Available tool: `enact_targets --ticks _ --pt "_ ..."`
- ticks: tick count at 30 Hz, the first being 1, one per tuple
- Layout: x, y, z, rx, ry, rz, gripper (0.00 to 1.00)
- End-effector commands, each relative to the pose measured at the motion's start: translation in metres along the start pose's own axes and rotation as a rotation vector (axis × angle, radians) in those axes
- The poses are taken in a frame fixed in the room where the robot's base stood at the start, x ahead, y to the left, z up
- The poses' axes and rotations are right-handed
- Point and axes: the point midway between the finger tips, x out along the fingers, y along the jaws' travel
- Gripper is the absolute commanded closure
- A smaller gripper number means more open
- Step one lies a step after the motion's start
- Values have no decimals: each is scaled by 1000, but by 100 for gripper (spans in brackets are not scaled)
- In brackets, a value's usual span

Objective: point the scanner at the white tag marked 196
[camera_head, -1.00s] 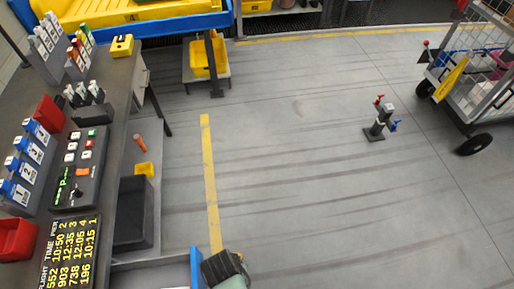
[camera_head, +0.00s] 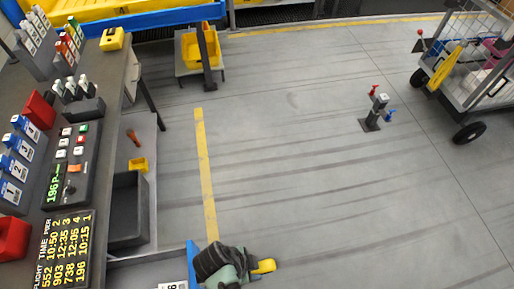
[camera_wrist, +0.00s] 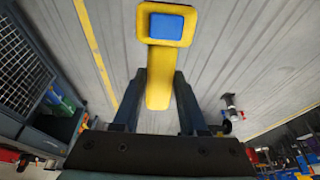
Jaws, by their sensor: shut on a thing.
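The yellow scanner (camera_wrist: 158,85) with a blue face is held between the two dark fingers of my gripper (camera_wrist: 159,100) in the wrist view. In the head view the scanner (camera_head: 264,266) sticks out to the right of my gripper (camera_head: 246,267), low in the picture, over the floor. A white tag (camera_head: 172,286) with dark digits is cut off by the bottom edge, left of my gripper and beside a blue upright edge. Its last digit looks like 6; the rest is not readable. The scanner's face points away from this tag.
A counter on the left carries a control panel (camera_head: 70,165) with a lit readout showing 196, and a flight board (camera_head: 62,250) listing 196. A floor stand (camera_head: 374,113) and a wheeled cart (camera_head: 475,90) stand at the right. The middle floor is clear.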

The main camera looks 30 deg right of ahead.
Motion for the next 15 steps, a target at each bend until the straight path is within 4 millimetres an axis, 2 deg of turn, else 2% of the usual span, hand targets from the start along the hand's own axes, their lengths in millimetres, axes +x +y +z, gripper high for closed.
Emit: enact_targets --ticks 1,6,15 --pt "11 -1 10 -3 -1 -3 100" --pt "26 0 31 -4 -1 -2 100" --pt "43 0 59 -3 -1 -2 100"
